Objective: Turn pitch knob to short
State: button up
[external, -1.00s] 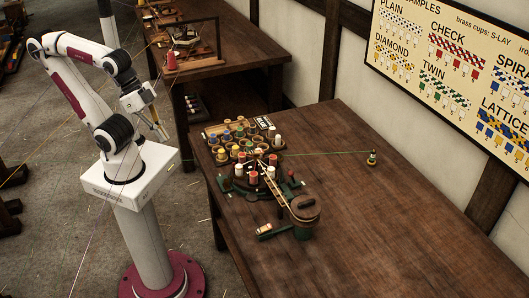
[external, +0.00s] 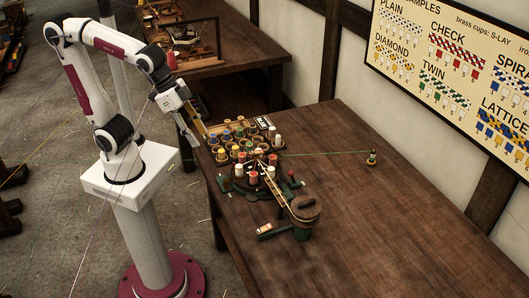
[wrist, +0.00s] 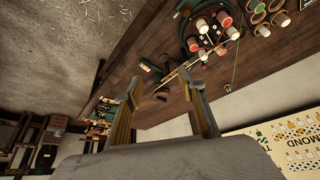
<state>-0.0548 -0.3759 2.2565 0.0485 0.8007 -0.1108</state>
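The rope-making machine (external: 262,184) stands on the near part of the brown table, with red and white bobbins around its centre. A green drum with a wooden top and dark handle (external: 304,208) stands at its right end, with a small plate (external: 265,231) beside it. I cannot tell for sure which part is the pitch knob; any marking is too small to read. My gripper (external: 203,133) hangs at the table's left edge, beside the bobbin cups and apart from the machine. In the wrist view my gripper (wrist: 165,92) is open and empty, with the machine (wrist: 208,32) beyond it.
Several coloured bobbins in cups (external: 238,140) stand just right of my gripper. A green cord (external: 325,153) runs low from the machine to a small post (external: 372,158). The right part of the table (external: 400,225) is clear. A second table (external: 245,60) stands behind.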

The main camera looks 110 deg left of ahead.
jog(key=w+a+f+n, duration=0.1)
jog(key=w+a+f, duration=0.2)
jog(key=w, duration=0.6)
jog(key=w+a+f+n, duration=0.1)
jog(key=w+a+f, duration=0.2)
jog(key=w, duration=0.5)
jog(key=shift+n+g+y, duration=0.5)
jog(key=shift+n+y, duration=0.1)
jog(key=shift+n, duration=0.3)
jog(key=w+a+f, duration=0.2)
jog(key=w+f, duration=0.2)
jog(key=w+a+f, duration=0.2)
jog(key=w+f, duration=0.2)
jog(key=f, duration=0.1)
jog(key=w+a+f, duration=0.2)
jog(key=w+f, duration=0.2)
jog(key=f, duration=0.1)
jog(key=shift+a, duration=0.3)
jog(key=shift+f, duration=0.15)
jog(key=shift+x, duration=3.8)
